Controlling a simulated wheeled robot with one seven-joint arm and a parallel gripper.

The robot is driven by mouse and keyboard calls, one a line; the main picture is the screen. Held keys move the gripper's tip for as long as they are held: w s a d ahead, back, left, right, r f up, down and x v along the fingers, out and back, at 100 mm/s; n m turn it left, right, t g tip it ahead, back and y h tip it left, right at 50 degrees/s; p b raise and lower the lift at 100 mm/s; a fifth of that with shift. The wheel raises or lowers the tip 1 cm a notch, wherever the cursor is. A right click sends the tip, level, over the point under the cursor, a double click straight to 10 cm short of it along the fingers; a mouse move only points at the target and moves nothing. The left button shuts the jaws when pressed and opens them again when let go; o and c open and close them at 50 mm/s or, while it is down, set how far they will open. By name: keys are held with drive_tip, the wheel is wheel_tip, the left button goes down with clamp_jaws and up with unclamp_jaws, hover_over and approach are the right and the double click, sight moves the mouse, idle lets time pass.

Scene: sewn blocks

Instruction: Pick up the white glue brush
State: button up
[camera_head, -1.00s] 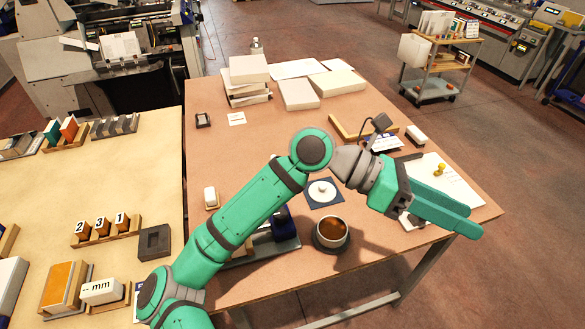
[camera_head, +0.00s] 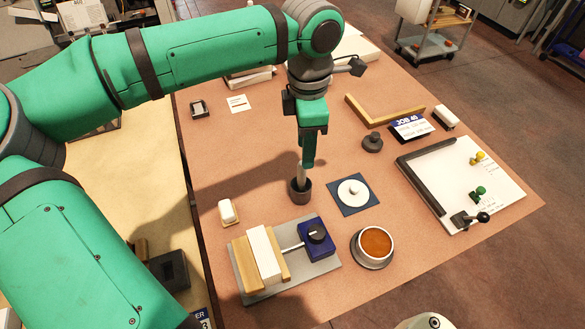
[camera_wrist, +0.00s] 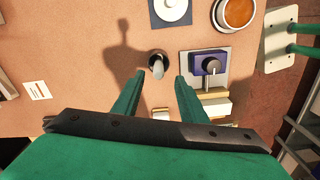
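The glue brush appears to be the pale, slim, upright handle (camera_head: 301,171) standing in a small dark round pot (camera_head: 301,192) on the table. In the wrist view the pale handle (camera_wrist: 158,69) rises out of the dark pot (camera_wrist: 154,54). My gripper (camera_head: 307,163) points down right above the pot. In the wrist view my gripper (camera_wrist: 160,77) is open, its two fingers apart, with the handle's top in line with the gap between the tips. The handle does not appear gripped. The bristles are hidden in the pot.
A white disc on a blue square (camera_head: 354,194) lies right of the pot. A cup of brown liquid (camera_head: 374,246) stands front right. A press with a white block (camera_head: 264,256) and blue box (camera_head: 316,240) stands in front. A small white-topped block (camera_head: 228,211) lies left.

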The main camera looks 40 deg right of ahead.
sight(302, 175)
drive_tip(key=shift+w+a+f, duration=0.2)
drive_tip(key=shift+w, duration=0.1)
wheel_tip(302, 175, down, 5)
drive_tip(key=shift+s+d+f, duration=0.1)
drive_tip(key=shift+s, duration=0.05)
wheel_tip(302, 175, down, 5)
clamp_jaws()
